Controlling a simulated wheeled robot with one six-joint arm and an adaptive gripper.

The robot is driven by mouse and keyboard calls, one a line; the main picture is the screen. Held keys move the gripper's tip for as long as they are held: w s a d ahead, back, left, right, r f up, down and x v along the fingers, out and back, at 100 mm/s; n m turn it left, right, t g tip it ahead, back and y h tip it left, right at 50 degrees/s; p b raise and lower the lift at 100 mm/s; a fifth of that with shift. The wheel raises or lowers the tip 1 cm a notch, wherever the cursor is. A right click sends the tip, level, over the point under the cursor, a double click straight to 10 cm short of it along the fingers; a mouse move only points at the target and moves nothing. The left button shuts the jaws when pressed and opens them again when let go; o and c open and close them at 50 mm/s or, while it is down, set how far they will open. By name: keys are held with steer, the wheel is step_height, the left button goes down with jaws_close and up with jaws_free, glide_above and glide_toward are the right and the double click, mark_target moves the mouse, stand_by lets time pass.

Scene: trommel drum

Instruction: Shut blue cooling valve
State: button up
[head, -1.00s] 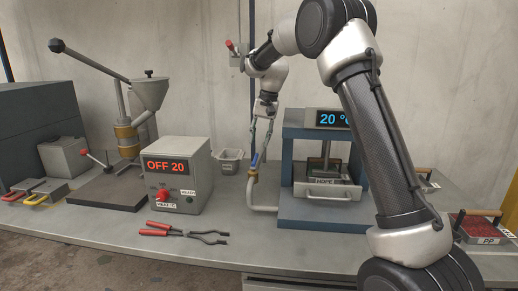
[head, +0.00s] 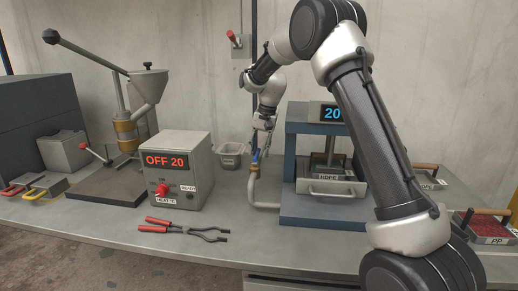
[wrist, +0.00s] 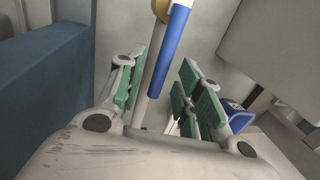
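The blue cooling valve handle (head: 256,157) sits on a bent grey pipe (head: 251,188) beside the left of the press. In the wrist view the blue handle (wrist: 171,52) is a long bar lying between my two green-padded fingers, with gaps to both sides. A brass-coloured part (wrist: 160,10) shows at the handle's top edge of that view. My gripper (head: 261,142) is open and points down at the handle; it also shows in the wrist view (wrist: 165,85). No firm contact with the handle is visible.
The blue press (head: 295,160) with a display stands just right of my gripper. A grey control box (head: 176,172) reading OFF 20 stands to the left. Red-handled pliers (head: 185,230) lie in front. A small grey bin (head: 230,157) is behind.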

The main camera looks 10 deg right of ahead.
jaws_close()
steer(key=shift+a, duration=0.1)
steer(key=s+a+n+g, duration=0.1)
steer(key=a+n, duration=0.3)
steer(key=n, duration=0.5)
steer(key=s+a+n+g+h, duration=0.1)
steer(key=s+a+n, duration=0.1)
steer(key=a+n, duration=0.3)
steer(key=shift+n+g, duration=0.4)
steer(key=shift+n, duration=1.6)
jaws_free()
